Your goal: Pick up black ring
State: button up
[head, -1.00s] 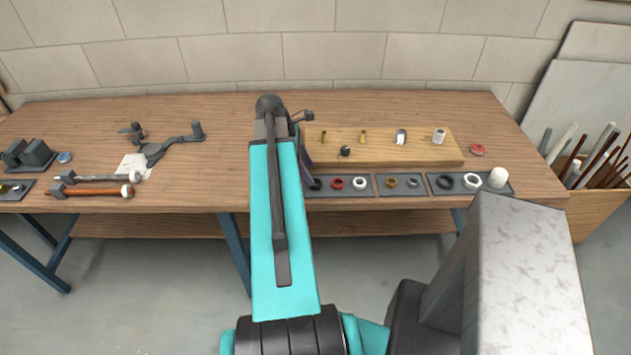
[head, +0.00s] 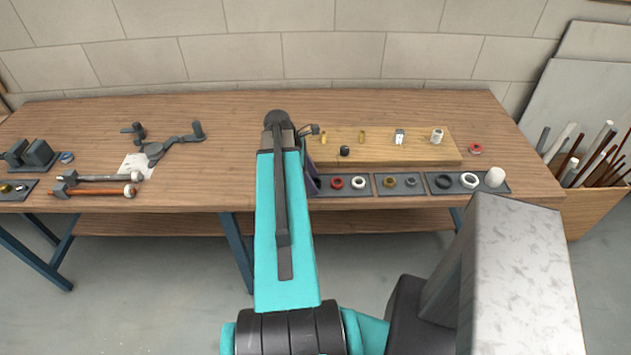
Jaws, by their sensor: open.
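A large black ring (head: 444,181) lies in the right-hand dark tray, beside a white ring. The left end of the left-hand tray (head: 372,186), beside the red ring, is covered by my gripper (head: 313,182). My gripper points down at that end, seen from behind past my arm, and only a dark purple-grey part shows. The jaws are open. Its fingertips and any contact there cannot be made out.
The trays also hold a red ring (head: 337,183), a white ring (head: 358,182), a brass ring (head: 389,181) and a white cap (head: 495,177). Just behind stands a wooden board (head: 380,153) with small fittings. Tools lie at left. The back of the bench is mostly clear.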

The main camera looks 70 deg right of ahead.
jog(key=c, duration=1.1)
jog(key=shift+r, duration=0.15)
notch_tip(320, 180, up, 4)
jog(key=p, duration=0.3)
jog(key=shift+f, duration=0.25)
jog(key=a, duration=0.2)
jog(key=w+a+p, duration=0.1)
jog(key=a, duration=0.2)
jog(key=w+a, duration=0.1)
jog(key=a, duration=0.2)
jog(key=shift+r, duration=0.25)
jog(key=shift+s+d, duration=0.1)
jog(key=shift+s, duration=0.1)
jog(key=shift+p, duration=0.3)
